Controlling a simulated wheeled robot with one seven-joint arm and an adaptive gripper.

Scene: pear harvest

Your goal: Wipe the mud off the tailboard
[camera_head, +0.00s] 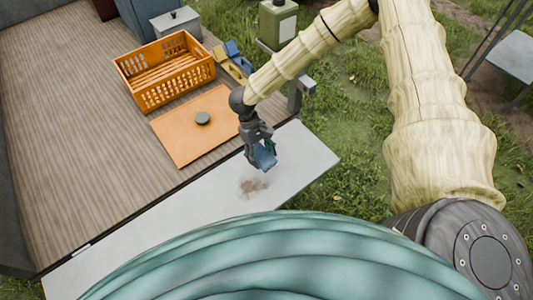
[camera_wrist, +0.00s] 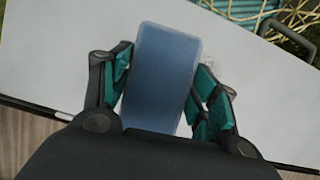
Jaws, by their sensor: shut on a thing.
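My gripper (camera_head: 258,148) is shut on a blue block-shaped wiping pad (camera_head: 264,157), just above or at the pale grey tailboard (camera_head: 190,222). The head view does not show clearly whether the pad touches the board. A brown mud smear (camera_head: 253,187) lies on the tailboard, below and slightly left of the pad in the picture. In the wrist view the pad (camera_wrist: 160,75) sits between the two green-padded fingers, over the bare tailboard (camera_wrist: 50,55).
An orange board (camera_head: 180,140) with a dark round disc (camera_head: 203,118) lies on the wooden truck bed (camera_head: 80,130). An orange crate (camera_head: 165,72) stands behind it, with small yellow and blue items (camera_head: 235,62) beside it. Grass lies right of the tailboard.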

